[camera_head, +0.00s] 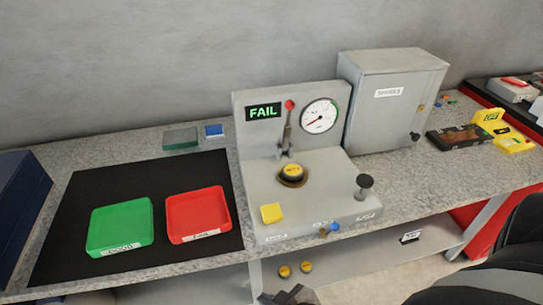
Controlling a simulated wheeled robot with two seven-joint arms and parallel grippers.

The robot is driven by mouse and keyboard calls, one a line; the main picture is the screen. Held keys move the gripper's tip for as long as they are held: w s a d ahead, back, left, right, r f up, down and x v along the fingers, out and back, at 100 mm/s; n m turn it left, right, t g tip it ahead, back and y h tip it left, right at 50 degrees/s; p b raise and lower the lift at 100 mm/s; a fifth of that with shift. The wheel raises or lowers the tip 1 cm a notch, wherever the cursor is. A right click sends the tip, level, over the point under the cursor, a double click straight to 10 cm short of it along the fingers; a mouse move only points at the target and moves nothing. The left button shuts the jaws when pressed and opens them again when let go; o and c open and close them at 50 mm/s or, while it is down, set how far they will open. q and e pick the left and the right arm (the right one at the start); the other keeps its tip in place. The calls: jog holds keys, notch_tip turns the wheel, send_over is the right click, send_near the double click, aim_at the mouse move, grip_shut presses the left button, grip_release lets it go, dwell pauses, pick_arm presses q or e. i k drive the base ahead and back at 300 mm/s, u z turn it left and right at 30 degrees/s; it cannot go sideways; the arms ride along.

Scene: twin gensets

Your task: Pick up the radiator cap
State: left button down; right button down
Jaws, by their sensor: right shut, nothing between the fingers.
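A yellow-topped radiator cap (291,172) sits on a round seat on the grey test stand (268,205). My right gripper (287,295) shows only in part at the bottom edge, shut and empty. My right arm fills the lower right corner. My left gripper is out of view.
The stand bears a lit FAIL display (263,112), a dial gauge (319,116), a red-knobbed lever (288,106) and a black knob (365,181). A green tray (121,225) and red tray (198,213) lie on a black mat. A grey cabinet (390,105) stands behind.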

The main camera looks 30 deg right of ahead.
aim_at(291, 173)
jog(key=z, duration=0.85)
jog(key=k, duration=0.4)
jog(key=z, duration=0.3)
jog(key=i, duration=0.45)
